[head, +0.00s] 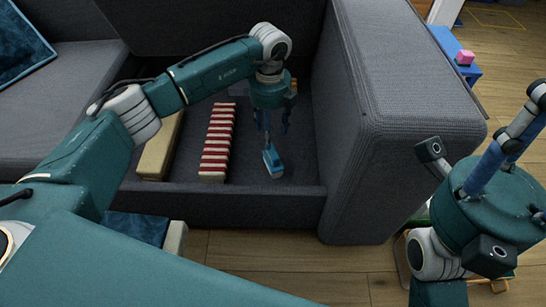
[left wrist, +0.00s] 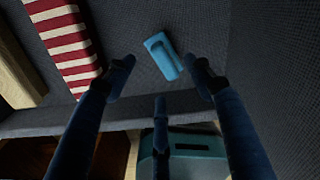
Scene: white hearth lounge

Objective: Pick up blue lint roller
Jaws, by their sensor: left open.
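The blue lint roller (head: 272,160) lies on the floor of the grey sofa's open storage box, right of a red-and-white striped cushion. In the left wrist view, the lint roller (left wrist: 163,56) lies tilted on dark fabric, beyond the fingertips and between their lines. My left gripper (head: 276,128) points down just above it, open and empty. Its spread fingers (left wrist: 161,74) look apart from the roller. My right gripper (head: 492,172) is at the right edge of the head view. Its fingers run partly out of frame, so its opening is unclear.
The striped cushion (head: 217,143) and a beige block (head: 160,148) lie left of the roller. The box's front wall (head: 240,200) and the thick sofa armrest (head: 400,100) bound the space. A pink cube (head: 464,57) sits on a blue table (head: 456,72) behind.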

